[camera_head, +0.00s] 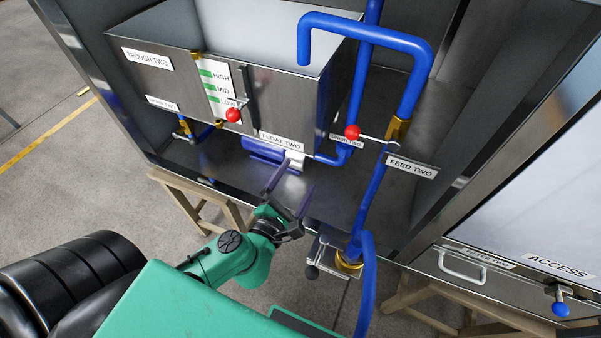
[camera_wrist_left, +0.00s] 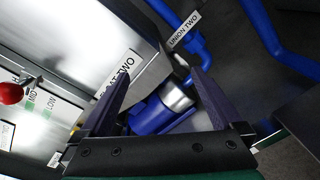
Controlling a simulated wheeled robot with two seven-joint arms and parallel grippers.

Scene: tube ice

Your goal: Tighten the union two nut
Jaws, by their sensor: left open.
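My left gripper (camera_head: 291,185) is open and empty in the head view, its two dark fingers pointing at the trough's lower front. In the left wrist view its fingers (camera_wrist_left: 160,76) stand apart on either side of a blue cylinder (camera_wrist_left: 152,116) with a silver collar (camera_wrist_left: 178,97). The collar (camera_head: 292,160) also shows in the head view, below the FLOAT TWO label. The UNION TWO label (camera_wrist_left: 184,31) sits by the blue pipe beyond; it is small in the head view (camera_head: 346,141). I cannot tell for sure whether the silver collar is the union nut. My right gripper is not in view.
The steel trough (camera_head: 285,95) stands behind. A red-knobbed lever (camera_head: 352,132) sits by a brass valve (camera_head: 397,128) and FEED TWO label (camera_head: 411,167). Another red knob (camera_head: 233,115) is on the trough front. A blue pipe (camera_head: 371,205) rises right of the gripper.

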